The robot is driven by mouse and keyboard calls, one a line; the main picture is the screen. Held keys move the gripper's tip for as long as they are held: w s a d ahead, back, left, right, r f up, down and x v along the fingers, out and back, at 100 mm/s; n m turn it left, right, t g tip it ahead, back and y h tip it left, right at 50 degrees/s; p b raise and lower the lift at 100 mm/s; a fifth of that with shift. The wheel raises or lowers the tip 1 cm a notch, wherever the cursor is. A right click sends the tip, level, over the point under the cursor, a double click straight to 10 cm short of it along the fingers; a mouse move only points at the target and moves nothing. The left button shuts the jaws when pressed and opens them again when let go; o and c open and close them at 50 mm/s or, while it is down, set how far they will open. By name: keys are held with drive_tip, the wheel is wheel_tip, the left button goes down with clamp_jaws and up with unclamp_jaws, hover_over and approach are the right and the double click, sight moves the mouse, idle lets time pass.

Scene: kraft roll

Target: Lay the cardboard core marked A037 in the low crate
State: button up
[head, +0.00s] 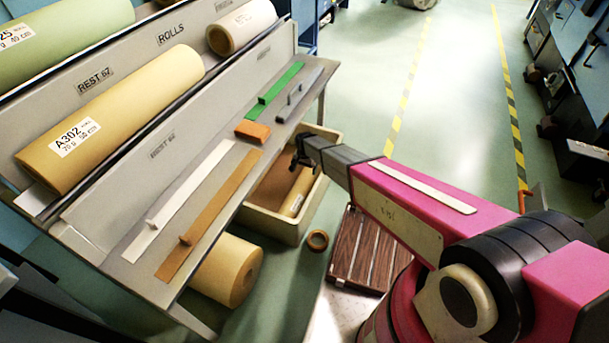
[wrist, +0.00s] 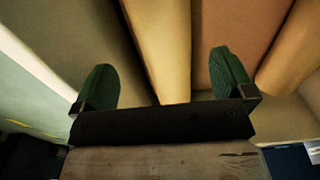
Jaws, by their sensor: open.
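Another tan rounded shape (wrist: 288,60) lies to the right.
The sloping grey rack (head: 110,220) holds several large paper rolls and flat tools along its lower ledge. A tape ring (head: 317,240) and a slatted brown platform (head: 360,250) are near the crate. A thick roll (head: 228,270) lies under the rack. The aisle floor is clear.

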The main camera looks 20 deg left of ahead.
drive_tip(key=shift+r, duration=1.2)
drive_tip(key=w+d+r, duration=0.1)
drive_tip(key=d+r, duration=0.4)
drive_tip(key=d, duration=0.3)
drive_tip(key=d+r, duration=0.5)
drive_tip(key=d, duration=0.2)
drive_tip(key=s+d+r, duration=0.4)
drive_tip(key=d+r, duration=0.2)
drive_tip(key=d, duration=0.5)
drive_tip(key=s+d+r, duration=0.4)
drive_tip(key=d+r, duration=0.3)
drive_tip(key=d, duration=0.5)
drive_tip(key=s+d+r+n, duration=0.1)
drive_tip(key=s+d+r, duration=0.4)
drive_tip(key=d, duration=0.7)
wheel_tip(320, 180, up, 2)
drive_tip(key=shift+d+r, duration=0.15)
drive_tip(key=shift+r, duration=0.05)
